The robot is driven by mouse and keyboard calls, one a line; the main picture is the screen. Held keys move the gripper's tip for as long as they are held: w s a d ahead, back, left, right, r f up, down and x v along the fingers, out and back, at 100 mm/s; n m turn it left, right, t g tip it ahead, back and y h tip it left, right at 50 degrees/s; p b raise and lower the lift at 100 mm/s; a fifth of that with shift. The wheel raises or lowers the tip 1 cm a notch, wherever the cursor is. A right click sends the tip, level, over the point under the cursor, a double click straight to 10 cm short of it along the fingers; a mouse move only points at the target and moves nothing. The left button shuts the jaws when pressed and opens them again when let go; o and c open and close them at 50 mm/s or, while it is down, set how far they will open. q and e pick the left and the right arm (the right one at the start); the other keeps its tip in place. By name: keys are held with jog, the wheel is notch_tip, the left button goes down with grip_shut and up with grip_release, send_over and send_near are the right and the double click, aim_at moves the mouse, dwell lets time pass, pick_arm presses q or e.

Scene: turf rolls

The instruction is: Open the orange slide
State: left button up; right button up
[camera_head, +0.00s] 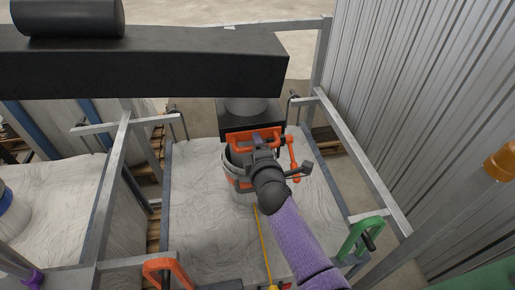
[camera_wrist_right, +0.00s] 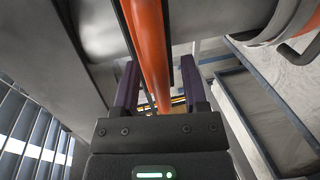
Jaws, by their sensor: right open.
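The orange slide (camera_head: 238,140) is under the dark hopper outlet in the middle of the head view. Its orange handle bar (camera_head: 293,158) stands at the right of it. In the right wrist view an orange bar (camera_wrist_right: 151,45) runs between the two fingers of my right gripper (camera_wrist_right: 158,85). The fingers are apart, one on each side of the bar; I cannot tell whether either touches it. In the head view my right gripper (camera_head: 258,142) is at the slide, its fingertips largely hidden by the wrist. My left gripper is not in view.
A black beam (camera_head: 140,62) crosses above. Green (camera_head: 361,238) and orange (camera_head: 165,268) handles stand at the front.

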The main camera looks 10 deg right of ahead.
jog(key=shift+c, duration=0.3)
grip_shut()
dwell(1.1)
